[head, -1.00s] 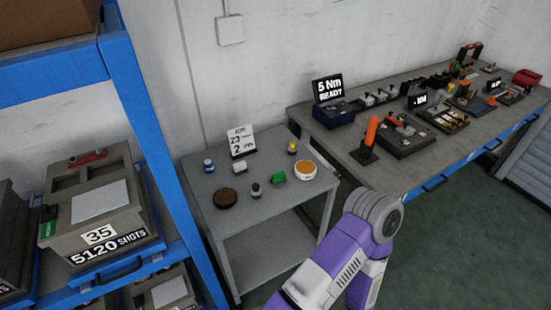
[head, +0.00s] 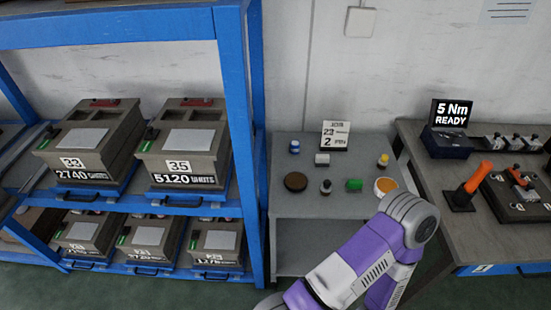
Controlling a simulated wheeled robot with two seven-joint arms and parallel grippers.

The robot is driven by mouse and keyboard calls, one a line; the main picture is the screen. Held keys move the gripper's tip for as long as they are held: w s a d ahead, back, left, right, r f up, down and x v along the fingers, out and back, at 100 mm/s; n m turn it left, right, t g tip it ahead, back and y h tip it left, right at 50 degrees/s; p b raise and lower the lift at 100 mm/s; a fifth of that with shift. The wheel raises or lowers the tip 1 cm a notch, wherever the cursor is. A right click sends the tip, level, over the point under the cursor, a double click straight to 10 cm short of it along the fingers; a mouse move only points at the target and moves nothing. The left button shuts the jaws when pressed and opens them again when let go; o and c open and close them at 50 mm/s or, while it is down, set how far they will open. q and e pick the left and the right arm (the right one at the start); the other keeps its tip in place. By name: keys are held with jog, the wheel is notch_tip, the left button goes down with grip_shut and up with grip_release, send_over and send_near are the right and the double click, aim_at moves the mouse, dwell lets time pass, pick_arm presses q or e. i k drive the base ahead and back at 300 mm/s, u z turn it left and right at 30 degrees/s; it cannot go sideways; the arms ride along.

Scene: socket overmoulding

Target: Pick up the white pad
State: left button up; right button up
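A small grey table (head: 290,212) stands in the middle of the head view. On it, a small whitish block (head: 322,159) lies in the back row, and a round disc with an orange top and pale rim (head: 386,186) lies at the front right. I cannot tell which of these, if either, is the white pad. A dark brown round disc (head: 296,181) lies at the front left. My purple and white arm comes in from the bottom, in front of the table's right side. Neither gripper is in view.
The table also holds a green block (head: 354,185), a dark bottle (head: 325,187), a blue-capped jar (head: 294,146), a yellow-capped bottle (head: 383,160) and a sign (head: 335,135). A blue rack (head: 253,130) with several grey moulds stands left. A workbench (head: 440,170) stands right.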

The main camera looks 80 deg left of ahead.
aim_at(321, 160)
jog(key=u, duration=2.2)
